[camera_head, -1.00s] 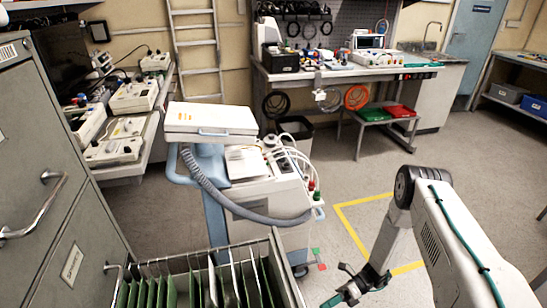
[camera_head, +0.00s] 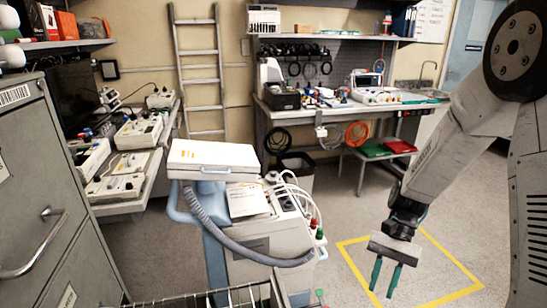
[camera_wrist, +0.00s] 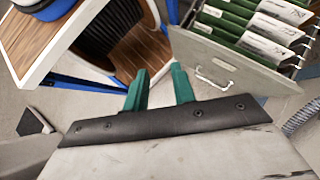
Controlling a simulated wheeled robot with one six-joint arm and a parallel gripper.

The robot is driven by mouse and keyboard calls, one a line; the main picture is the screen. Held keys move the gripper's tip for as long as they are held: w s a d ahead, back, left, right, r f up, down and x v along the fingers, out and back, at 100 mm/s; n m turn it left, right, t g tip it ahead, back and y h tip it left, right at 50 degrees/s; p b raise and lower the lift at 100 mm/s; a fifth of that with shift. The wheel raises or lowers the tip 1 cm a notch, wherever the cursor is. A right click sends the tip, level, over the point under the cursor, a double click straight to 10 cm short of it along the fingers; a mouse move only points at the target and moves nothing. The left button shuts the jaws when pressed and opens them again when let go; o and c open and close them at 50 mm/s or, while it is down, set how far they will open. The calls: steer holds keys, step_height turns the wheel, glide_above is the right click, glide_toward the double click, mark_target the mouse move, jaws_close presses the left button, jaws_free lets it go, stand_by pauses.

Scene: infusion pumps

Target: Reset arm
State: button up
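My gripper (camera_head: 384,277) hangs down at the lower right of the head view, above the grey floor inside the yellow floor marking (camera_head: 455,268). Its two green fingers are apart with nothing between them. In the wrist view the green fingers (camera_wrist: 160,90) also show apart and empty, past the dark bar of my wrist. My arm rises from the gripper to a large dark joint at the upper right of the head view.
A medical cart (camera_head: 270,235) with a hose stands left of my gripper. A workbench (camera_head: 340,104) stands behind. Floor around the gripper is clear.

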steer(key=s+r+n+t+h, duration=0.2)
steer(key=s+r+n+t, duration=0.1)
steer(key=s+r, duration=0.5)
steer(key=s+d+r+n+t+h, duration=0.1)
steer(key=s+r+n+t+h, duration=0.2)
steer(key=r, duration=1)
steer(key=s+n+t, duration=0.1)
steer(key=s+t, duration=0.2)
steer(key=s, duration=0.2)
steer(key=shift+s+d+r, duration=0.25)
steer(key=shift+s+r, duration=0.05)
steer(key=shift+s, duration=0.05)
steer(key=shift+a, duration=0.15)
